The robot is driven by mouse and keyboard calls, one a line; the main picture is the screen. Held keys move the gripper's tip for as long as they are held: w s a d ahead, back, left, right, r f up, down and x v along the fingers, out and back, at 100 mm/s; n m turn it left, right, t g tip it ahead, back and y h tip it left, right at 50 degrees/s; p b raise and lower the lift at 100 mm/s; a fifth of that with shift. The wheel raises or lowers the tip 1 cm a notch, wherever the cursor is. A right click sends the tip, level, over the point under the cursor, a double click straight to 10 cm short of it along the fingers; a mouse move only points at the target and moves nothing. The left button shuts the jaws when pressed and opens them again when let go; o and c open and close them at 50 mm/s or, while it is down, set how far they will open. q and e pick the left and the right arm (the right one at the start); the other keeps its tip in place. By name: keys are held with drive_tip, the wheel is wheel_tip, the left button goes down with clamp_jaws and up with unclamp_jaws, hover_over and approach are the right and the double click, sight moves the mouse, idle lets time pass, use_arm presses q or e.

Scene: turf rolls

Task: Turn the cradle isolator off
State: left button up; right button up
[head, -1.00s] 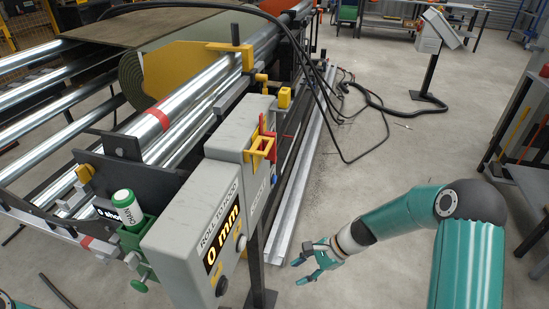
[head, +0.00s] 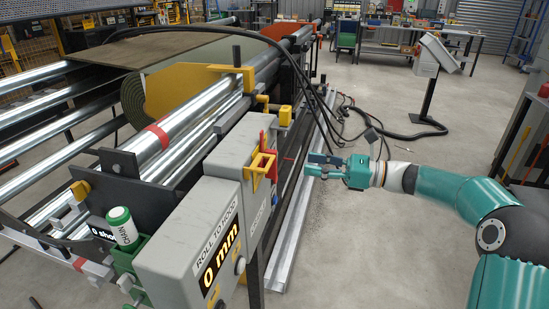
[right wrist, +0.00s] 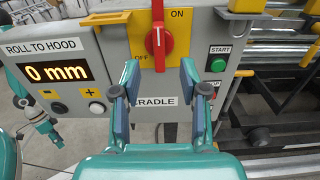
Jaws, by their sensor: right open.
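The cradle isolator is a red rotary handle (right wrist: 160,42) on a grey box with a yellow plate behind it. The handle stands upright, between the ON mark at upper right and the OFF mark at lower left. In the head view its red and yellow parts (head: 262,160) show edge-on. My right gripper (right wrist: 157,88) is open and empty, its fingers apart just below and in front of the handle, not touching it. In the head view it (head: 308,165) points left toward the box. A teal part, apparently my left gripper (right wrist: 40,122), shows at the left of the wrist view; its fingers are unclear.
A green START button (right wrist: 218,59) sits right of the isolator. A ROLL TO HOOD panel (right wrist: 50,72) reading 0 mm adjoins on the left. A green-and-white container (head: 122,228) stands beside the panel. Black cables (head: 385,130) lie across the floor behind my right arm.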

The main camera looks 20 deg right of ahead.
drive_tip(key=p+x, duration=0.1)
drive_tip(key=x, duration=0.8)
drive_tip(key=shift+w+a, duration=0.2)
drive_tip(key=shift+a, duration=0.05)
clamp_jaws()
drive_tip(key=shift+a, duration=0.1)
